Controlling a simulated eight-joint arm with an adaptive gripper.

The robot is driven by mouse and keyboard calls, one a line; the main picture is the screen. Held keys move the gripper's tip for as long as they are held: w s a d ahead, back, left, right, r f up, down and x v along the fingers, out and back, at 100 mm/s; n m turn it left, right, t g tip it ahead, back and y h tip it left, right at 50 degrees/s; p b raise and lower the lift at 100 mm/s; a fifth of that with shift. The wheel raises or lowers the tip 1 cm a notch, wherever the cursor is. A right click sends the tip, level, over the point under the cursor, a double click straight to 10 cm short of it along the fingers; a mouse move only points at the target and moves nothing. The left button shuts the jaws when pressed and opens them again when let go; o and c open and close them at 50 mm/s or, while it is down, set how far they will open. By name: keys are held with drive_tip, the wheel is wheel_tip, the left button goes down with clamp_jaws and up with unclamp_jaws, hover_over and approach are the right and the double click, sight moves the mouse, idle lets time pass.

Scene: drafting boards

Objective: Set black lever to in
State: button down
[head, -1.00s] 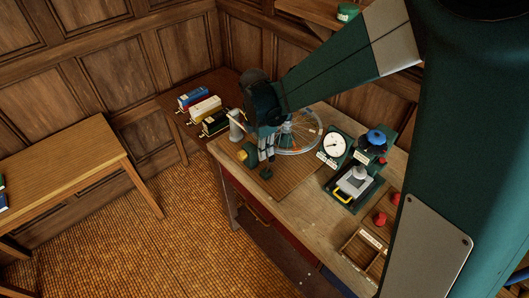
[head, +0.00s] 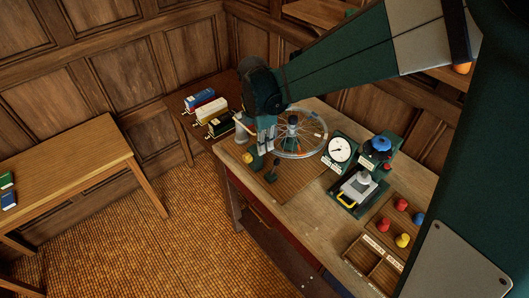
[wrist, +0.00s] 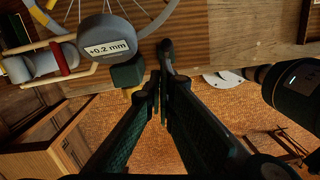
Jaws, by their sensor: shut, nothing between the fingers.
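The black lever (head: 271,173) stands on the brown board at the near left part of the bench, with a dark knob on a thin stem. What I take to be the same lever (wrist: 167,50) shows in the wrist view, just beyond my fingertips. My gripper (head: 266,148) is shut and empty, pointing down above and slightly left of the lever in the head view. In the wrist view my gripper (wrist: 158,88) shows its fingers together, close to the lever; I cannot tell whether they touch it. No "in" mark is legible.
A spoked wheel (head: 298,135) stands behind my gripper. A round grey face marked "+0.2 mm" (wrist: 107,45) is left of my fingers. A white dial (head: 340,150) and a clamp-like device (head: 357,190) stand to the right. A yellow knob (head: 247,158) is left of the lever.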

wheel_tip(320, 180, up, 6)
drive_tip(key=w+d, duration=0.1)
drive_tip(key=w, duration=0.1)
drive_tip(key=shift+d, duration=0.3)
drive_tip(key=shift+d+r, duration=0.1)
idle(0.4)
drive_tip(key=s+d+r+m+t+y+b, duration=0.1)
drive_tip(key=s+d+r+m+t+b, duration=0.15)
drive_tip(key=s+d+m, duration=0.45)
drive_tip(key=s+d+r+m+t+b, duration=0.1)
drive_tip(key=s+d+r+m, duration=0.2)
drive_tip(key=d+m, duration=0.35)
drive_tip(key=s+d+f+m+t+b, duration=0.2)
drive_tip(key=s+d+f+m+t, duration=0.1)
drive_tip(key=s+d+m, duration=0.8)
drive_tip(key=shift+s+d+f+b, duration=0.3)
drive_tip(key=shift+s+d+f, duration=0.15)
drive_tip(key=shift+s, duration=0.4)
